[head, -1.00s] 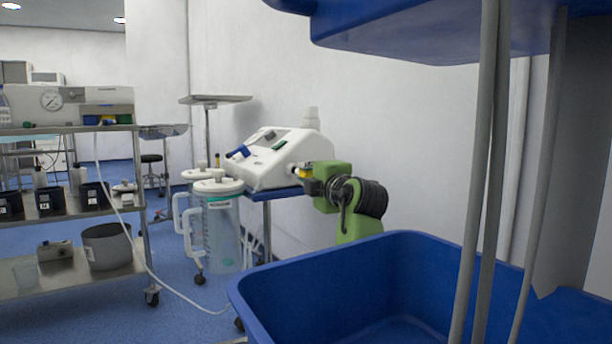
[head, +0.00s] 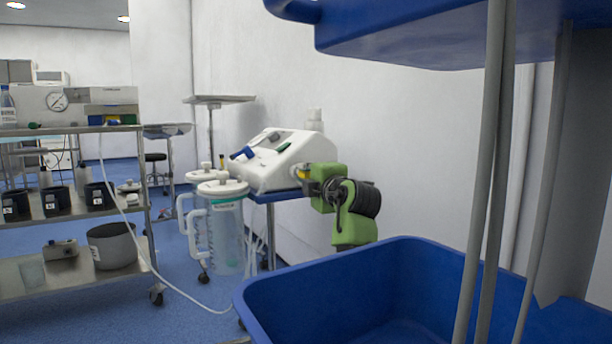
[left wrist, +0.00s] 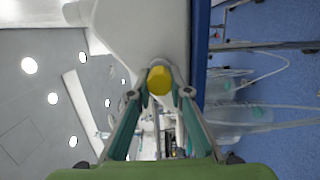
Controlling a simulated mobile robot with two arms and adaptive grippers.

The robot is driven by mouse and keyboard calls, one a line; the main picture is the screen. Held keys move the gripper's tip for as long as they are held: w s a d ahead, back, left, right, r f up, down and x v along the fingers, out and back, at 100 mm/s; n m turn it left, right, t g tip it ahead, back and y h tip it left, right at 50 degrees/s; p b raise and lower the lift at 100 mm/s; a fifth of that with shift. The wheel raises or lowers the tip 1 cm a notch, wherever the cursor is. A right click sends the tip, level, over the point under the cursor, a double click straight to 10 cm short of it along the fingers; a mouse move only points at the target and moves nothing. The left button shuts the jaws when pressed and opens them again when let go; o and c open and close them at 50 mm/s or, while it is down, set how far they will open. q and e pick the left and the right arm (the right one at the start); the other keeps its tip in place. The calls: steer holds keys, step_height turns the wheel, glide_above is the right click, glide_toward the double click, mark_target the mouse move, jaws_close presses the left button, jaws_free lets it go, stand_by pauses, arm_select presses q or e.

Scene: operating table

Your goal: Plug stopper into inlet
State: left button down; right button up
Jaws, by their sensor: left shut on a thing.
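A white medical machine (head: 285,160) with a sloped panel stands on a small blue-topped stand. My left gripper (head: 303,174) is at the machine's right side, partly hidden by my green wrist. In the left wrist view, the gripper (left wrist: 160,93) is shut on a yellow stopper (left wrist: 159,80), held between the fingertips close against the machine's white body (left wrist: 150,25). The stopper hides what lies behind it; I cannot tell whether it is in an inlet. No inlet can be clearly made out. My right gripper is not in view.
Clear suction canisters (head: 224,235) with white lids stand left of the machine. A steel shelf cart (head: 70,205) is at the left. A large blue bin (head: 385,275) and grey poles (head: 490,170) fill the right foreground. Blue floor is open between.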

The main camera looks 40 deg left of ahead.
arm_select(q)
steer(key=shift+a, duration=0.2)
steer(key=c, duration=1.8)
jaws_free()
steer(key=shift+d+f, duration=0.1)
steer(key=shift+d, duration=0.05)
